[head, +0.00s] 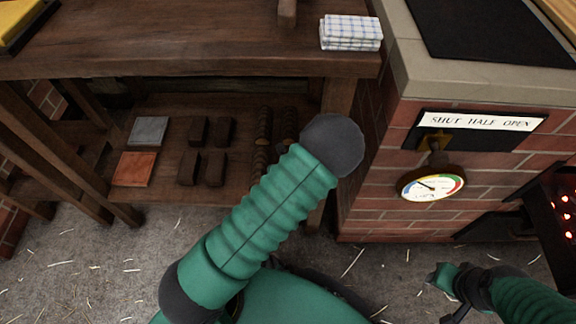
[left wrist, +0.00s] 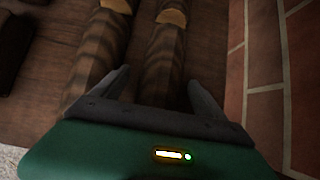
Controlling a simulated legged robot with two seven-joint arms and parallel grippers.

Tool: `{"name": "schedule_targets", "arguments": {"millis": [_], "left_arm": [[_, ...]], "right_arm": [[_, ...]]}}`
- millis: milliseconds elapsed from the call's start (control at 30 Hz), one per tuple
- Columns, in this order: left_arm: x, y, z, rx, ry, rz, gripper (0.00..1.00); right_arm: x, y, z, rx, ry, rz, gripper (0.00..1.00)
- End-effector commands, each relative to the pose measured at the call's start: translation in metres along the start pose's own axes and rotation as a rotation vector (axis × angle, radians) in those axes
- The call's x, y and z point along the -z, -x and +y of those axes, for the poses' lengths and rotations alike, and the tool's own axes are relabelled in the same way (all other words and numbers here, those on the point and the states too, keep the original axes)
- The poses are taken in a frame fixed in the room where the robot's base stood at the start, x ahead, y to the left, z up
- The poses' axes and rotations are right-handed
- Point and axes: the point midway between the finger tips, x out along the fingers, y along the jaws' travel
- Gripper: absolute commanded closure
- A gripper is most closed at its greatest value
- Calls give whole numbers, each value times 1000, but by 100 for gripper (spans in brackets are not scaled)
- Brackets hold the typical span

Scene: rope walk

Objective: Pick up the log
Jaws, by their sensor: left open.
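Two long brown logs with dark bands and pale cut ends lie side by side on the lower shelf. In the left wrist view, one log (left wrist: 163,58) runs between the fingers of my left gripper (left wrist: 160,80), which is open. The other log (left wrist: 103,48) lies just left of it, near the left finger. In the head view, the logs (head: 262,138) (head: 289,127) are partly covered by my left arm, which hides the left gripper. My right gripper (head: 450,287) is at the lower right, away from the logs; its jaws are unclear.
Dark blocks (head: 195,150), a grey slab (head: 148,131) and an orange slab (head: 134,169) share the lower shelf (head: 165,200). A bench post (head: 338,98) and a brick stove (head: 385,180) with a gauge (head: 431,187) stand to the right. A folded checked cloth (head: 351,33) is above.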

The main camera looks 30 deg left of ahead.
Motion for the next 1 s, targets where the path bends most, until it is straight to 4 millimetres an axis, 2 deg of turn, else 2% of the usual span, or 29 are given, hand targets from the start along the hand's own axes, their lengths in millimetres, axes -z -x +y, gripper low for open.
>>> {"name": "schedule_targets", "arguments": {"millis": [167,733,1000], "left_arm": [[1,0,0,-1,-1,3,17],[1,0,1,-3,0,3,92],[-1,1,1,-3,0,3,93]], "right_arm": [[0,0,0,0,-1,-1,62],[0,0,0,0,0,-1,62],[0,2,0,0,0,-1,62]]}}
